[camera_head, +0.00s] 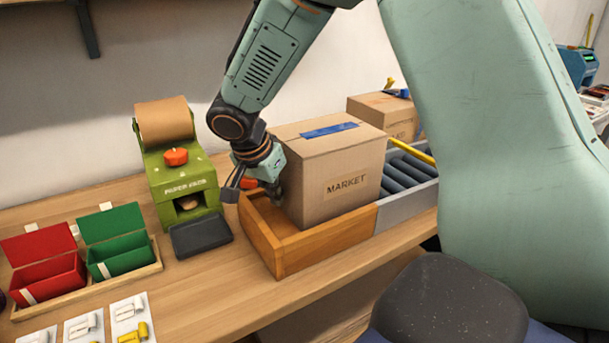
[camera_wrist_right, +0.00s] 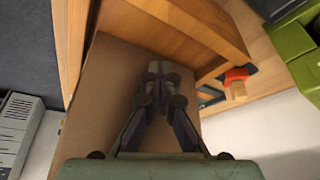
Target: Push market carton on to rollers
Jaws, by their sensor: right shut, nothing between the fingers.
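The brown market carton (camera_head: 346,205), with blue tape on top and "MARKET" on its front, stands upright in the wooden tray (camera_head: 322,246). Its right side is by the grey roller track (camera_head: 428,201), whose rollers (camera_head: 406,177) show to the right. My right gripper (camera_head: 277,192) is shut and empty, low at the carton's left side, inside the tray. In the right wrist view its closed fingertips (camera_wrist_right: 160,78) are in front of the carton's cardboard face (camera_wrist_right: 112,75); I cannot tell if they touch. My left gripper is out of view.
A second carton (camera_head: 384,113) stands at the far end of the rollers, and a yellow bar (camera_head: 411,151) lies by them. Left of the tray are a green dispenser (camera_head: 183,181), a dark flat tray (camera_head: 200,236), and red (camera_head: 47,279) and green (camera_head: 122,262) open boxes.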

